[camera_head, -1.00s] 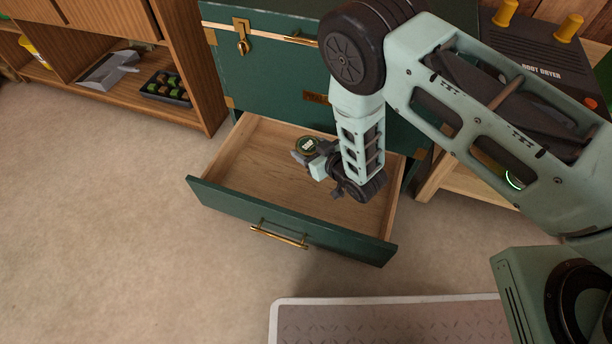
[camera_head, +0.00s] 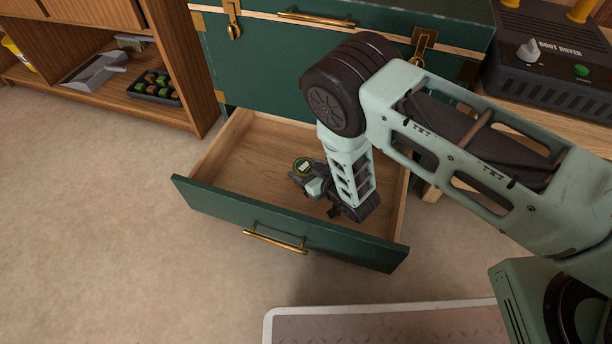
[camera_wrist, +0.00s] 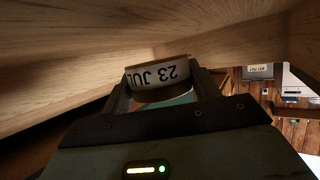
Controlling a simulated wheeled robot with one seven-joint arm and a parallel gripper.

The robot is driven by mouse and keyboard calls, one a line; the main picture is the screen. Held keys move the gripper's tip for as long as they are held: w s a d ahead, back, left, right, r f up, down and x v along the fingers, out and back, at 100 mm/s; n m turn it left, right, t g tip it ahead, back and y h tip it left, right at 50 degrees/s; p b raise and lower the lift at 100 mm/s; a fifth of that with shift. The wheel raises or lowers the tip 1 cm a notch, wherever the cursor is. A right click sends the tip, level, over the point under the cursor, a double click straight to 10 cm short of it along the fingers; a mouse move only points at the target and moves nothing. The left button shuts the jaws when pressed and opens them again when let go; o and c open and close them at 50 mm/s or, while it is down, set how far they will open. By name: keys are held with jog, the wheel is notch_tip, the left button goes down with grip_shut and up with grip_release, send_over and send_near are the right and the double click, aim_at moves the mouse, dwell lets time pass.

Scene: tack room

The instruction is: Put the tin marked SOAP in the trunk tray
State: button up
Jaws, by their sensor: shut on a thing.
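The green trunk (camera_head: 265,70) has its wooden-lined tray (camera_head: 245,150) pulled out at the bottom like a drawer. My gripper (camera_head: 306,180) is inside the tray's outline, low over its floor, and is shut on a small round tin (camera_head: 304,165). The tin has a dark top with a pale label, too small to read. I cannot tell whether the tin touches the tray floor.
The tray's green front (camera_head: 290,225) has a brass handle (camera_head: 275,241). A boot dryer (camera_head: 545,65) stands on a wooden bench at the right. A wooden shelf at the left holds a grey scoop (camera_head: 98,72) and a black box (camera_head: 155,86). A light-edged mat (camera_head: 380,325) lies in front.

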jog(key=shift+f, duration=0.5)
jog(key=shift+f, duration=0.55)
jog(key=shift+f+b, duration=0.1)
jog(key=shift+b, duration=0.2)
jog(key=o, duration=1.1)
jog(key=shift+s+f, duration=0.1)
